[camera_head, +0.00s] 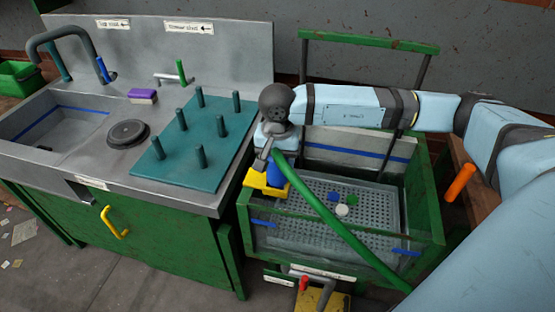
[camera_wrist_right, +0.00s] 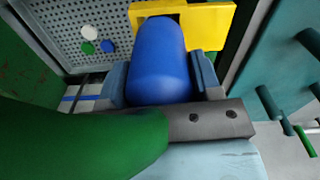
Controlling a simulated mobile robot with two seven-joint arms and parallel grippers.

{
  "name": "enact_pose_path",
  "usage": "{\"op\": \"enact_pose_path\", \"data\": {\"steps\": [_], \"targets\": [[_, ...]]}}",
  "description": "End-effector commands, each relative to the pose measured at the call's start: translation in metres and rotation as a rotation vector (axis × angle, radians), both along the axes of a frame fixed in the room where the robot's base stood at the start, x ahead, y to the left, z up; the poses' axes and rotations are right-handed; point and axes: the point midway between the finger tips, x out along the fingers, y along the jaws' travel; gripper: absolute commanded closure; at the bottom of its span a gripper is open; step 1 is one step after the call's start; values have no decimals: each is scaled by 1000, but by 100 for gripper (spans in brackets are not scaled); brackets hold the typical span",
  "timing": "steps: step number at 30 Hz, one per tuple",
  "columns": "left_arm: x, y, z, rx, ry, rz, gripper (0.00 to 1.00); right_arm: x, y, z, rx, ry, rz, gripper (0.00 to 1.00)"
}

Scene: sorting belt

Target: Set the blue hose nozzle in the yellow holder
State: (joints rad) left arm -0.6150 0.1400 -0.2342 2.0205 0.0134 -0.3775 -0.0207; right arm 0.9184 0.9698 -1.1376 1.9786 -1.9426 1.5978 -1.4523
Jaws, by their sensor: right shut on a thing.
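The blue hose nozzle (camera_wrist_right: 158,65) is between the fingers of my right gripper (camera_wrist_right: 160,88), which is shut on it. In the head view the nozzle (camera_head: 276,174) shows below my right gripper (camera_head: 270,158), at the yellow holder (camera_head: 254,182). The yellow holder (camera_wrist_right: 212,25) lies right behind the nozzle in the right wrist view. I cannot tell whether the nozzle is inside the holder or just in front of it. A green hose (camera_head: 334,222) runs from the nozzle down to the right. My left gripper is not in view.
The holder is at the left corner of a green-framed basin (camera_head: 420,238) with a perforated floor, holding green, blue and white discs. Left of it is a teal peg board (camera_head: 168,165) on a metal counter with a sink (camera_head: 50,128). An orange handle (camera_head: 461,182) sticks out at right.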

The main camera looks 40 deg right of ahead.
Motion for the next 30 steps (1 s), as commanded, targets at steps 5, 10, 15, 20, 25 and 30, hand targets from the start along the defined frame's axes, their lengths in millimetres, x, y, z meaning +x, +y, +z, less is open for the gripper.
{"op": "enact_pose_path", "data": {"steps": [5, 10, 15, 20, 25, 30], "targets": [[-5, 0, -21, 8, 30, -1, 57, 0, 0, -4, 0, 0, 0, 59], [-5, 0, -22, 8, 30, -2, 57, 0, 0, -5, 0, 0, 0, 59], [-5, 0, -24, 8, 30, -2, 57, 0, 0, -7, 0, 0, 0, 59], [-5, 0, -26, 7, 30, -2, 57, 0, 0, -10, 0, 0, 0, 59], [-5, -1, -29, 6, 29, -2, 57, 0, 0, -13, 0, 0, 0, 59], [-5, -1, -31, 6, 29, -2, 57, 0, 0, -15, 0, 0, 0, 59]]}}
